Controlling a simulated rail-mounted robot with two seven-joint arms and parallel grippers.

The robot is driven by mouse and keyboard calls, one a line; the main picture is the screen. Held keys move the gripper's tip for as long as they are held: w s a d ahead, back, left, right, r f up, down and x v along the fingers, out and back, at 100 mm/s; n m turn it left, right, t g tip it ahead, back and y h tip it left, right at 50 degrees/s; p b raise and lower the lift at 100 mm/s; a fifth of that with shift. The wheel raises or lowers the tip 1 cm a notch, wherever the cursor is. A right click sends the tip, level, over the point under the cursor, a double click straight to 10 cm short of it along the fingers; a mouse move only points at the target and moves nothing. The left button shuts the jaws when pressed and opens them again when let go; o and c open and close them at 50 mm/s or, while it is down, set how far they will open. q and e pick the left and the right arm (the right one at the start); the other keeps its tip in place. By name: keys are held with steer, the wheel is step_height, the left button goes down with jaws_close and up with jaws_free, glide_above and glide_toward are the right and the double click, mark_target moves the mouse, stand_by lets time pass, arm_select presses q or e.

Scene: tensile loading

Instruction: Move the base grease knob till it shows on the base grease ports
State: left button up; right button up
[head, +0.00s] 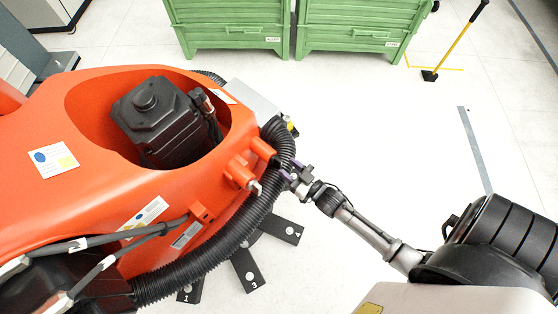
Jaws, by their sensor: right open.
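A large orange machine (90,130) fills the left of the head view. I cannot tell for sure which of these is the base grease knob or which are the ports. My left gripper is out of view.
A black motor (155,115) sits in the machine's recess. Dark floor plates (245,268), some marked with numbers, lie below the hose. Green crates (235,25) stand at the back, with a yellow-handled tool (455,45) to their right. The white floor right of the machine is mostly clear.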

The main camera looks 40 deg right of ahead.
mark_target(282, 162)
steer(key=shift+w+a+b, duration=0.15)
steer(key=shift+w+b, duration=0.4)
steer(key=shift+w, duration=1.75)
steer(key=shift+c, duration=0.3)
steer(key=c, duration=0.5)
